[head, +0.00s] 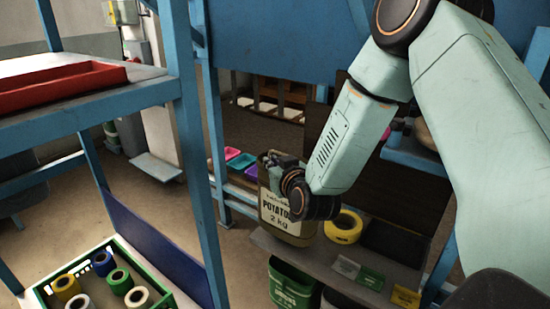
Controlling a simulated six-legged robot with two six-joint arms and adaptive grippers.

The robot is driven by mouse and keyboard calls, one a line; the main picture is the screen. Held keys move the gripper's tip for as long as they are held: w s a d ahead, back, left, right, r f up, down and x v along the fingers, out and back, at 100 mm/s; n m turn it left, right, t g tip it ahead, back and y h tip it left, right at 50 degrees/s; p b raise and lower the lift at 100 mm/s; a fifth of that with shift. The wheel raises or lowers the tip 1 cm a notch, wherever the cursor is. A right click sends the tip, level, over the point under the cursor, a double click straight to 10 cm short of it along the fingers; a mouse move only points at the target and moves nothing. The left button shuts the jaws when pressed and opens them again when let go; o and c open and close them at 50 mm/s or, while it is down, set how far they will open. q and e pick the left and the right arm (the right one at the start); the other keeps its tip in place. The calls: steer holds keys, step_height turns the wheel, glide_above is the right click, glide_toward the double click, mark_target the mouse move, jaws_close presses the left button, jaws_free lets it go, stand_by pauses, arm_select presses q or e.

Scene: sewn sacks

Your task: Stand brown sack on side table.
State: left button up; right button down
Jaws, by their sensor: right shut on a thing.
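The brown sack (290,229) is in the middle of the head view, upright, with a pale label reading POTATO and 2 kg. My right gripper (275,162) is at the top of the sack and shut on it. My wrist hides part of the sack's upper right side and label. The sack's base overlaps the left end of a low grey table (323,263), which may be the side table. I cannot tell whether the base touches it. My left gripper is not in view.
A yellow tape roll (344,226) sits right of the sack, near a dark tray (396,242). Labels line the table's front edge, above a green bin (291,286). A blue post (200,180) stands left. A green crate (165,292) holds several rolls. A red tray (60,88) lies upper left.

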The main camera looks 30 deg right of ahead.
step_height(320, 180, down, 3)
steer(key=shift+f, duration=0.15)
steer(key=c, duration=1.8)
jaws_free()
steer(key=shift+s+f, duration=0.2)
steer(key=shift+s, duration=0.2)
steer(key=shift+o, duration=0.6)
steer(key=shift+s+r, duration=0.1)
steer(key=shift+o, duration=1)
steer(key=shift+w+f, duration=0.25)
steer(key=shift+w, duration=0.25)
steer(key=v, duration=1.2)
steer(key=s+a+f+n+g+y, duration=0.1)
steer(key=s+a+f+g+y, duration=0.2)
steer(key=s+f, duration=0.45)
steer(key=s+a+f+n+g, duration=0.1)
steer(key=s+a+f+g, duration=0.35)
steer(key=f, duration=0.65)
steer(key=s+f+g, duration=0.4)
steer(key=s, duration=0.5)
steer(key=s+a+f+g, duration=0.1)
steer(key=s+f+g, duration=0.3)
steer(key=s, duration=0.5)
steer(key=shift+a+f, duration=0.25)
steer(key=shift+a, duration=0.1)
